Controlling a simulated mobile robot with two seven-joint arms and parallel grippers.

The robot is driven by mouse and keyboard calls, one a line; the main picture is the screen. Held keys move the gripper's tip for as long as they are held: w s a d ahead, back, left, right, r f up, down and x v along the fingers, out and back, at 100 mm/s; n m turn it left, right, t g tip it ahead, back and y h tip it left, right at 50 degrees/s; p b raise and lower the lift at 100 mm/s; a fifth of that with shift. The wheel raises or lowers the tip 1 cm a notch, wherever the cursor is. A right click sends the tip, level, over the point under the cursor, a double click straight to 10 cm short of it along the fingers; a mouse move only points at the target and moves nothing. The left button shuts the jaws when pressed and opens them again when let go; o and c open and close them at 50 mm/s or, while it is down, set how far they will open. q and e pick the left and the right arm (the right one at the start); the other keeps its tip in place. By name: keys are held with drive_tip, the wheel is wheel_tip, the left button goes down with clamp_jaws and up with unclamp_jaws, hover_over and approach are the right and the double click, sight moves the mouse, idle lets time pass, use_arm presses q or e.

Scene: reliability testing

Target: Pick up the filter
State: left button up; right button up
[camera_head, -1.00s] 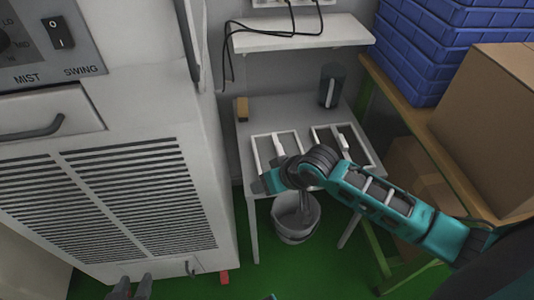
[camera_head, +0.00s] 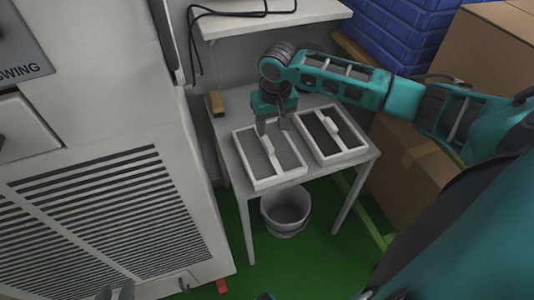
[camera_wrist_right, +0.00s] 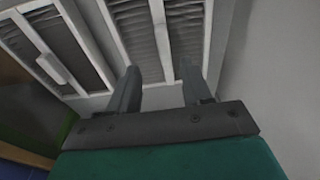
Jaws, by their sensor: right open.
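Two white-framed filters lie side by side on a small grey table. The left filter (camera_head: 277,180) has lighter grey mesh, and the right filter (camera_head: 346,156) has darker mesh; each has a white bar across its middle. My right gripper (camera_head: 272,126) points down over the far part of the left filter, its fingers open. In the right wrist view, the open fingers (camera_wrist_right: 160,84) stand either side of the left filter's white bar (camera_wrist_right: 158,35); I cannot tell whether they touch it. The darker filter (camera_wrist_right: 56,68) shows at left there. My left gripper (camera_head: 118,291) barely shows at the bottom edge.
The table (camera_head: 232,167) stands beside a large white vented machine (camera_head: 110,210). A grey bucket (camera_head: 286,211) sits under the table. A yellow-brown block (camera_head: 217,104) lies at the table's back left. A shelf (camera_head: 270,20) hangs above. Cardboard boxes (camera_head: 490,50) and blue crates are at right.

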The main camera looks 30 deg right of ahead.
sight(268, 143)
drive_tip(key=shift+w+f, duration=0.1)
drive_tip(key=shift+f, duration=0.9)
drive_tip(key=f, duration=0.1)
drive_tip(key=f+b, duration=0.1)
drive_tip(key=f, duration=0.1)
drive_tip(key=f+b, duration=0.1)
drive_tip(key=shift+w+a+f, duration=0.2)
drive_tip(key=shift+w+f, duration=0.05)
drive_tip(key=shift+w, duration=0.1)
use_arm(q)
drive_tip(key=shift+w+d+f, duration=0.1)
drive_tip(key=shift+w+f, duration=0.25)
drive_tip(key=shift+f, duration=0.5)
use_arm(e)
drive_tip(key=shift+c, duration=0.8)
use_arm(q)
drive_tip(key=shift+s, duration=0.15)
use_arm(e)
clamp_jaws()
